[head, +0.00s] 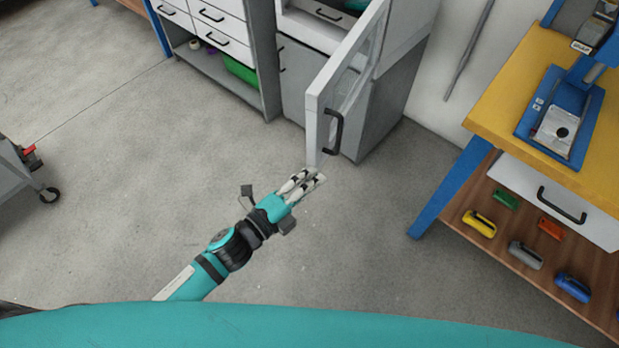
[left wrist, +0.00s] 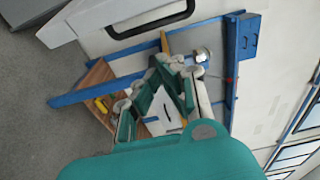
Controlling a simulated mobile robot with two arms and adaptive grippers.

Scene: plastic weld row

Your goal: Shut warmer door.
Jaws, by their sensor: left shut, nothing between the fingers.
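The warmer door (head: 316,112) is a white door with a window, standing open and swung out toward me in the head view. Its black handle (head: 334,132) is on the face turned to the right. The warmer (head: 396,45) is the pale cabinet behind it, with its opening partly visible at the top edge. My left gripper (head: 318,177) is shut and empty, just below the door's near lower corner in the picture; I cannot tell whether it touches. In the left wrist view its fingers (left wrist: 172,72) show close together. My right gripper is not in view.
A yellow-topped workbench (head: 492,98) with blue legs stands at the right, with a drawer and several coloured items on its lower shelf. A drawer cabinet (head: 250,62) stands left of the warmer. A grey cart (head: 15,188) is at far left. The floor between is clear.

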